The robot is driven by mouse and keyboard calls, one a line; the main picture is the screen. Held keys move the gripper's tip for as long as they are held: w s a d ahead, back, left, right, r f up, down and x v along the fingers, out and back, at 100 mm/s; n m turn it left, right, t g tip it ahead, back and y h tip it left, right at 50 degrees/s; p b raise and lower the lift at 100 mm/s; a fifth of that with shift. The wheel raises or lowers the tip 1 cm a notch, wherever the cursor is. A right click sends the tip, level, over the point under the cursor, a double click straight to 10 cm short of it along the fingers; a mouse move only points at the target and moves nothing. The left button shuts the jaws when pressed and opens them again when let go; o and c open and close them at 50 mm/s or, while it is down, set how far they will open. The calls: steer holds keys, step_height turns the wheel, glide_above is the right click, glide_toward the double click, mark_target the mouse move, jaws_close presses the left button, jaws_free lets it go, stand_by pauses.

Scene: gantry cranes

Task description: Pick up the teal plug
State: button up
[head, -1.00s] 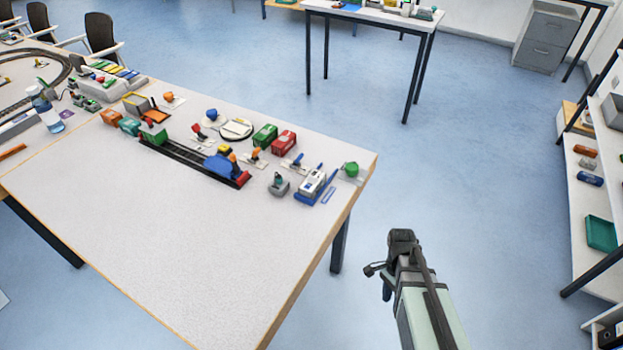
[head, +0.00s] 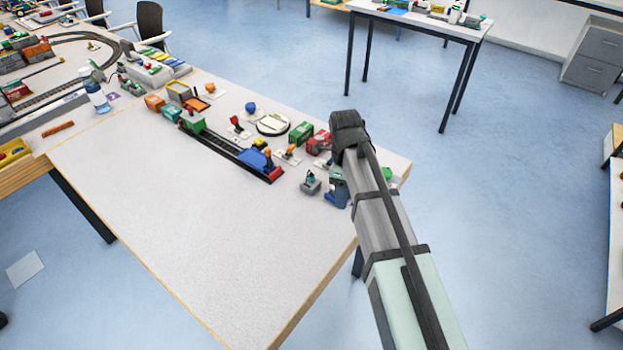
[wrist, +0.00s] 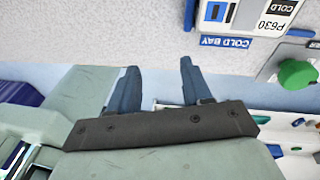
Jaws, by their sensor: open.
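A small grey block with a teal-looking piece on top (head: 311,176) stands near the right end of the table; this may be the teal plug, but it is too small to be sure. No teal plug is clear in the wrist view. My gripper (wrist: 159,78) is open and empty in the wrist view, its two blue-grey fingers apart over the table's edge. In the head view, my arm's dark end is at the table's right end, just right of the grey block, and the fingers are hidden.
A white-and-blue unit marked COLD P630 (wrist: 245,14), a COLD BAY label (wrist: 226,42) and a green knob (wrist: 296,73) lie close by. A track with a blue piece (head: 254,158) and red and green boxes (head: 301,133) stand farther left. The table's front is clear.

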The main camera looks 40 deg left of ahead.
steer(key=w+a+r+m+t+y, duration=0.2)
steer(key=w+a+r, duration=0.2)
steer(key=a+r, duration=0.8)
glide_above(311, 174)
steer(key=f, duration=1)
steer(key=shift+w+f, duration=0.2)
steer(key=shift+w, duration=0.15)
steer(key=shift+s+d+f, duration=0.1)
steer(key=shift+s+f, duration=0.1)
steer(key=shift+f, duration=1.1)
steer(key=shift+s+f, duration=0.15)
steer(key=shift+f, duration=1.15)
steer(key=shift+c, duration=0.5)
jaws_close()
